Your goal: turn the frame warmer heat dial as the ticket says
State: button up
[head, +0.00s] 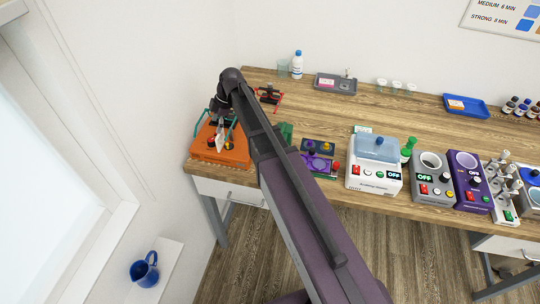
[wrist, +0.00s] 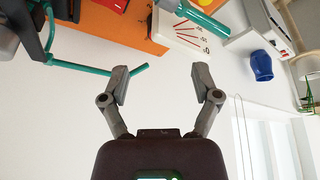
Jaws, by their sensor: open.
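An orange unit or tray (head: 222,152) with teal handle-like bars stands at the table's left end. In the wrist view, its orange surface (wrist: 120,22) is at the top. Beside it is a white plate (wrist: 178,28) with spreading red lines and small numbers; I cannot tell whether it is a dial scale or the ticket. A teal bar (wrist: 85,66) passes near my left finger. My gripper (wrist: 164,88) is open with nothing between its fingertips. In the head view it hangs over the orange unit, partly hiding it. No dial or readable ticket is clear.
A white unit with a blue lid (head: 375,174), a grey unit (head: 432,183) and a purple unit (head: 470,182) stand right of my arm. A blue jug (head: 145,270) is at lower left. Bare table (head: 330,115) lies behind the units.

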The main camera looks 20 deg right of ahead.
jog(key=p+v, duration=0.5)
jog(key=v, duration=0.1)
jog(key=s+d+f+m+h+b, duration=0.2)
jog(key=s+d+m, duration=0.3)
jog(key=s+m, duration=0.4)
jog(key=s+d+f+m+h+b, duration=0.2)
jog(key=s+d+m, duration=0.4)
jog(key=s+m, duration=0.3)
jog(key=shift+s+f+m+h, duration=0.35)
jog(key=shift+s+f, duration=0.5)
jog(key=shift+s, duration=0.95)
jog(key=shift+d, duration=0.1)
